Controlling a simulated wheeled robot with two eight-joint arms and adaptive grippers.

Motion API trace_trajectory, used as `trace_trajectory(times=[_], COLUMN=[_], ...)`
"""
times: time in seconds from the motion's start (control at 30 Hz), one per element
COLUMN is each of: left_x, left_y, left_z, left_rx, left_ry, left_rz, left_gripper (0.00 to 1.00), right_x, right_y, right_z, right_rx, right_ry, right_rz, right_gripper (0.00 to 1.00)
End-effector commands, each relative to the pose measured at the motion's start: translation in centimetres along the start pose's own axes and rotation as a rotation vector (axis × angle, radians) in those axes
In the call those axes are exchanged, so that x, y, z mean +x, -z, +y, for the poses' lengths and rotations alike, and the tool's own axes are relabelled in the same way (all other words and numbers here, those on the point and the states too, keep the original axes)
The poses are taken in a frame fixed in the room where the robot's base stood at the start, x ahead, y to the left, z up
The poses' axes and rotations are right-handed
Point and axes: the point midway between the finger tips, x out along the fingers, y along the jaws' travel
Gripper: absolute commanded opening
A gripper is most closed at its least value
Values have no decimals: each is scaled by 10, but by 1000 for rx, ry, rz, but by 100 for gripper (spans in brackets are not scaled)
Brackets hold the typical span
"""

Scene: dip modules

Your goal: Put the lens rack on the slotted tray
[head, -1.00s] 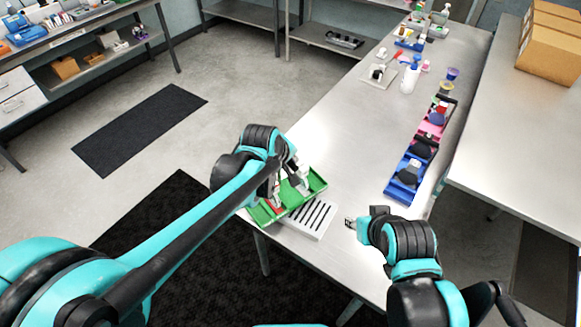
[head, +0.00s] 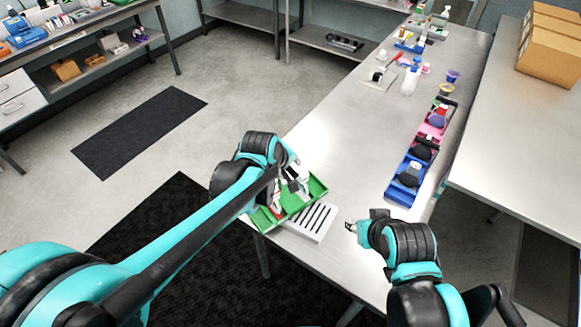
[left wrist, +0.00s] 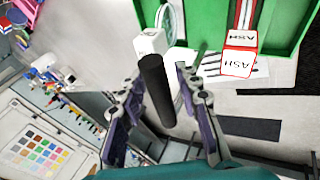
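The slotted tray (head: 312,223), white with dark slots, lies at the near table corner. Beside it is a green bin (head: 318,187). My left gripper (head: 291,180) is over this bin. In the left wrist view its fingers (left wrist: 158,82) stand apart on either side of a black upright handle (left wrist: 155,90), with gaps visible. Near the handle are a white block (left wrist: 150,42) and a clear round disc (left wrist: 172,22), which may belong to the lens rack; I cannot tell for sure. My right gripper (head: 349,226) is open and empty right of the slotted tray.
Blue and pink bins (head: 404,188) line the table's right edge. The table's middle is clear.

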Motion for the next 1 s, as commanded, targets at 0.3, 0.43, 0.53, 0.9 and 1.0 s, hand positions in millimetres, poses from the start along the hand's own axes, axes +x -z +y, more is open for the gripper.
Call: trace_trajectory(times=[0.3, 0.43, 0.53, 0.9, 1.0], left_x=[-72, -94, -104, -126, -146], left_y=[0, 0, 0, 6, 9], left_z=[1, 1, 0, -30, -72], left_rx=[-1, -1, 0, 94, 239], left_ry=[0, 0, 0, 14, 42], left_rz=[0, 0, 0, 34, 79], left_gripper=[33, 33, 33, 33, 33], right_x=[-17, -21, -23, -23, -23], right_y=[12, 15, 16, 16, 16], right_z=[0, 0, 0, 0, 0], right_rx=[0, 0, 0, 0, 0], right_ry=[0, 0, 0, 0, 0], right_rz=[0, 0, 0, 0, 0], right_gripper=[40, 40, 40, 40, 40])
